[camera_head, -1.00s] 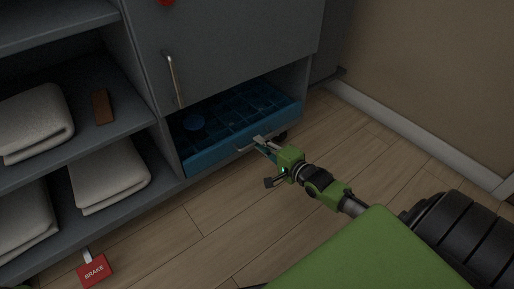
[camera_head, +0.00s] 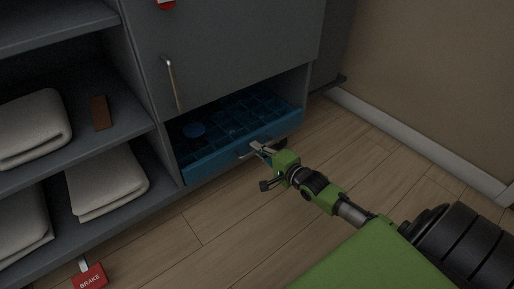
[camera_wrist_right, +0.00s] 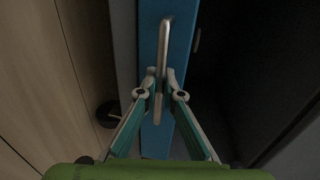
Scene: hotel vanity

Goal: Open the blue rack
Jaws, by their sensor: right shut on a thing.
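The blue rack (camera_head: 216,157) sits in the bottom compartment of the grey cabinet, under a closed door. It has a grid of compartments, and a round blue piece (camera_head: 194,130) lies in it at the left. Its front is near the cabinet's front edge; I cannot tell how far out it stands. My right gripper (camera_head: 262,148) is at the metal handle on the rack's front. In the right wrist view the fingers (camera_wrist_right: 164,88) are closed around the handle bar (camera_wrist_right: 165,45), with the blue front (camera_wrist_right: 151,25) behind. My left gripper is not in view.
The grey door (camera_head: 235,50) above has a vertical handle (camera_head: 173,83). Shelves at left hold folded towels (camera_head: 105,182) and a brown block (camera_head: 101,113). A red BRAKE tag (camera_head: 90,277) is at lower left. The wooden floor (camera_head: 215,235) before the rack is clear.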

